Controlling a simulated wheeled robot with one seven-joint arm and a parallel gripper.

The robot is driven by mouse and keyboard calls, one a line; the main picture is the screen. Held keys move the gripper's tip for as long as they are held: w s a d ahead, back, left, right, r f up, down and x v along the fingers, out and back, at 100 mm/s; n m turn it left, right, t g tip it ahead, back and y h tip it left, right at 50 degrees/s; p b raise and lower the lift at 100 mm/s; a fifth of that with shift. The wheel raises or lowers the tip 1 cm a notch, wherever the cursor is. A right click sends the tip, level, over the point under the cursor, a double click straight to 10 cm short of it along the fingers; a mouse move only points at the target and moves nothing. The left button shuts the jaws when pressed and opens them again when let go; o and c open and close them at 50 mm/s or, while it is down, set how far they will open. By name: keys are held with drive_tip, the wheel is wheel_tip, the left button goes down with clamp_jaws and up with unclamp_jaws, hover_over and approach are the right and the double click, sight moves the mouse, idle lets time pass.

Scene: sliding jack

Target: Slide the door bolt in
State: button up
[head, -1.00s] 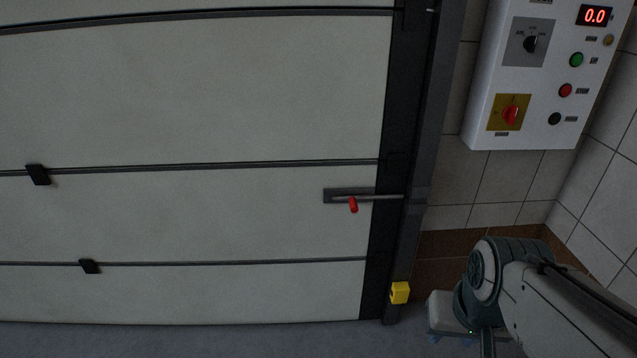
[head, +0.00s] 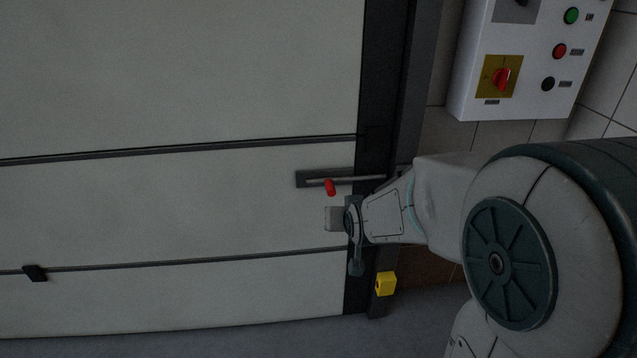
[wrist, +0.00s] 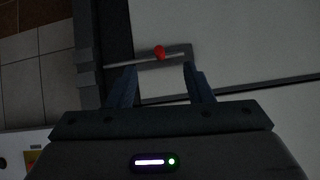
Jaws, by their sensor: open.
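The door bolt (head: 352,179) is a thin grey rod on a dark plate, mounted on the pale panelled door. The rod reaches right towards the dark door frame; my arm partly covers that end. The red handle also shows in the wrist view (wrist: 159,53), beyond my fingertips and between their lines. My gripper (wrist: 161,72) is open and empty. In the head view it is just below the handle, apart from it, with its fingers partly hidden by the wrist.
A yellow block (head: 385,283) sits low on the dark door frame (head: 384,90). A white control box (head: 520,60) with buttons and a red switch hangs on the tiled wall at the upper right.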

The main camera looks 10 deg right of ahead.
sight(332, 193)
drive_tip(key=w+f+m+t+b, duration=0.2)
drive_tip(key=w+f+t+b, duration=0.55)
drive_tip(key=w+f, duration=0.3)
drive_tip(key=w, duration=0.5)
drive_tip(key=w+b, duration=0.1)
drive_tip(key=w, duration=0.4)
drive_tip(key=w+d, duration=0.1)
drive_tip(key=w, duration=0.4)
